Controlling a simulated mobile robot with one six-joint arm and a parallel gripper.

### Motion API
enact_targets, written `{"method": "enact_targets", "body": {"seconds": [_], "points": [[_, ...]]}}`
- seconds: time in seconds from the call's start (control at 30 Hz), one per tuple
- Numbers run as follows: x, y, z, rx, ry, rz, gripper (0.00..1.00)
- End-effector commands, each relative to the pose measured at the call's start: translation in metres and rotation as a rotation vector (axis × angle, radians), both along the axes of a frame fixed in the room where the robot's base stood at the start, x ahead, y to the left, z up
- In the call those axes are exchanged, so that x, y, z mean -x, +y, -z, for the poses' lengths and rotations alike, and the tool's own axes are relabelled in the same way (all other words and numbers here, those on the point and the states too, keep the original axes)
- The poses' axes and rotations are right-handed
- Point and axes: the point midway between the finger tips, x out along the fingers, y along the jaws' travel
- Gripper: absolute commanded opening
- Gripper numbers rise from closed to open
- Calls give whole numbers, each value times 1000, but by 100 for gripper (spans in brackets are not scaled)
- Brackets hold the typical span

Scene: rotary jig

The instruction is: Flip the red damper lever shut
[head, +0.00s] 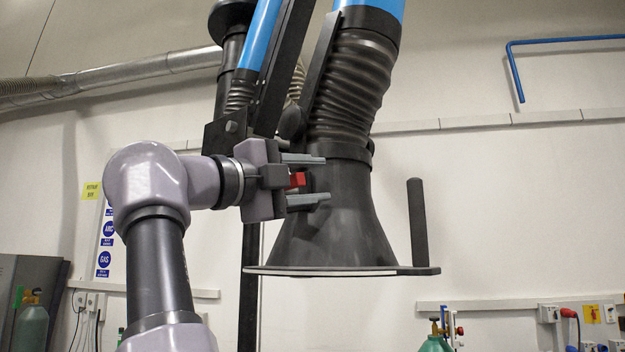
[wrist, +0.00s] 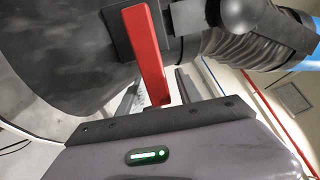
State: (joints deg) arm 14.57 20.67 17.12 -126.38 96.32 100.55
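The red damper lever (head: 297,180) shows as a small red piece on the side of the dark extraction hood (head: 335,225). In the wrist view the lever (wrist: 148,50) is a long red bar, running from a dark mounting plate down toward my gripper. My gripper (head: 320,179) is at the left side of the hood, its two grey fingers apart. The lever's free end shows between the fingers in both views. I cannot tell whether either finger touches it. The lever's base is hidden by the gripper in the head view.
A ribbed hose (head: 350,85) rises from the hood to a blue tube. An upright dark handle (head: 417,220) stands on the hood's right rim. A dark support arm (head: 285,70) runs close behind my gripper. The space below the hood is clear.

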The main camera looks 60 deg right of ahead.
Motion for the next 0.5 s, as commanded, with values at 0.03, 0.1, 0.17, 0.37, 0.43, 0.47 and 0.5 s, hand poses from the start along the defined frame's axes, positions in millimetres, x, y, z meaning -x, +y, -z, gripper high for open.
{"method": "enact_targets", "body": {"seconds": [0.03,0.1,0.17,0.37,0.43,0.47,0.5], "points": [[0,0,0,0,0,0,42],[0,0,0,0,0,0,42],[0,0,0,0,1,0,42],[-6,19,6,0,1,-5,42],[-11,35,10,0,1,-7,42],[-13,43,12,0,1,-7,42],[-16,54,14,0,1,-7,42]]}}
